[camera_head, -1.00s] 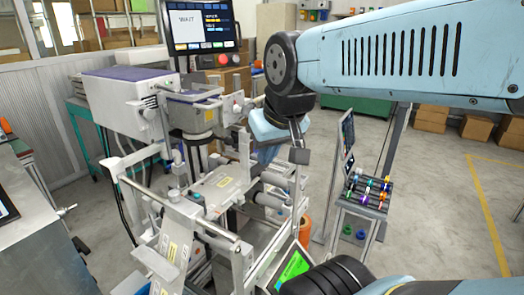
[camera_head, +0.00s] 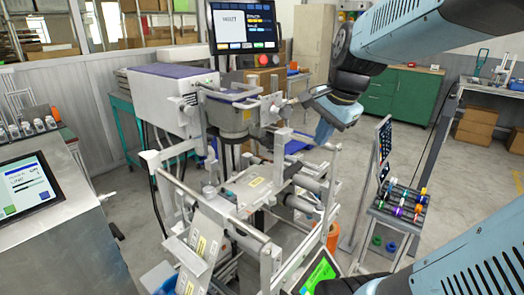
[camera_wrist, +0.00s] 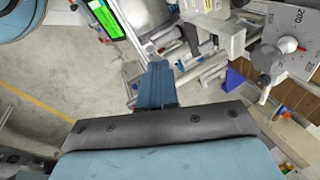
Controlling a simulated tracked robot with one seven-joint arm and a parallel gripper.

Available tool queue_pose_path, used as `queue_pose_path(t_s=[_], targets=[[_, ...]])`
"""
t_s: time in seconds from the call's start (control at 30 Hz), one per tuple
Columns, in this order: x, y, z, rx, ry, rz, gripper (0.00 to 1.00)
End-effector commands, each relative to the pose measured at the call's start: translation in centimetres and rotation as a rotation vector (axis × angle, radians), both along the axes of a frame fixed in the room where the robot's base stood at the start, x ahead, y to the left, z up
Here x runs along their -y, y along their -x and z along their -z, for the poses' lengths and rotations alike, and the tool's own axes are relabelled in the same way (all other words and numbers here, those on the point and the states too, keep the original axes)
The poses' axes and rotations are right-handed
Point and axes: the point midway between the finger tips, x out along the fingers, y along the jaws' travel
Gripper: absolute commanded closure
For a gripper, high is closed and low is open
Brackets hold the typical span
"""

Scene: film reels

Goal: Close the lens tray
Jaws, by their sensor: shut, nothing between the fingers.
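A grey machine (camera_head: 262,185) with rails and rollers stands in the middle of the head view.
A monitor (camera_head: 243,27) stands above the machine. A rack of coloured reels (camera_head: 402,203) is at the right, and a screen on a steel cabinet (camera_head: 27,188) is at the left. Green cabinets (camera_head: 403,95) are behind.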

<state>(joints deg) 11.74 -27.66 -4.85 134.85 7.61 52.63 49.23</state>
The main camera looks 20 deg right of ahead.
Motion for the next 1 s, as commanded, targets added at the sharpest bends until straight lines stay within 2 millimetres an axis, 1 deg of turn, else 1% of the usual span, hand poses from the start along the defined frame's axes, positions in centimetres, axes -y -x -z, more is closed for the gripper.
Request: queue_pose_path(t_s=[0.03, 0.1, 0.3, 0.4, 0.6, 0.73, 1.0], targets=[[1.2, -0.8, 0.2, -0.017, -0.051, 0.116, 1.00], [2.7, -1.8, 0.4, -0.037, -0.124, 0.288, 1.00], [7.0, -4.1, 1.2, -0.089, -0.312, 0.747, 1.00], [8.8, -4.8, 1.6, -0.106, -0.381, 0.920, 1.00], [11.7, -5.9, 2.5, -0.137, -0.486, 1.192, 1.00], [12.1, -7.4, 3.5, -0.159, -0.528, 1.267, 1.00], [11.0, -11.6, 6.3, -0.200, -0.573, 1.249, 1.00]])
